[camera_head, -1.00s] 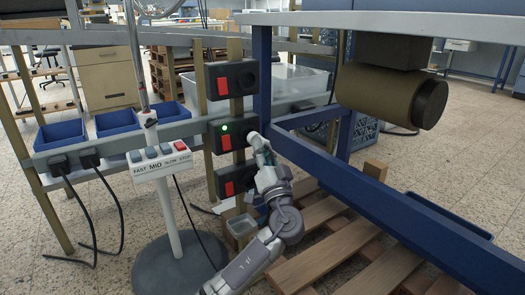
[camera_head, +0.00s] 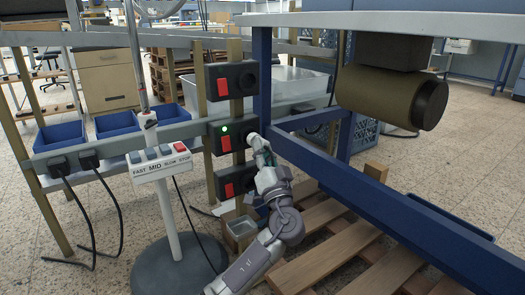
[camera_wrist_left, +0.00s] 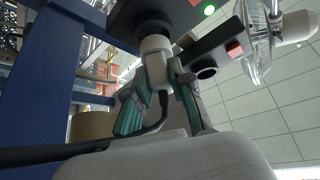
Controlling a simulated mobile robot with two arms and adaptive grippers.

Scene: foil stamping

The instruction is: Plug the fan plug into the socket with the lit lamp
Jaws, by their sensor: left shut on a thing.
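The socket box with the lit green lamp (camera_head: 224,129) is the middle of three black boxes on a wooden post. It has a red switch and also shows at the top of the left wrist view (camera_wrist_left: 180,10). My left gripper (camera_head: 258,143) is at this box's right side. In the left wrist view its teal-padded fingers (camera_wrist_left: 162,78) are shut on the pale fan plug (camera_wrist_left: 156,58), whose black cable bends down to the left. The plug's front meets the round dark socket face (camera_wrist_left: 153,29); how deep it sits is hidden. My right gripper is out of view.
Unlit socket boxes stand above (camera_head: 231,80) and below (camera_head: 235,181). A blue table leg (camera_head: 262,80) and blue beam (camera_head: 390,205) are close on the right. A fan stand with a speed-button panel (camera_head: 160,162) is left.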

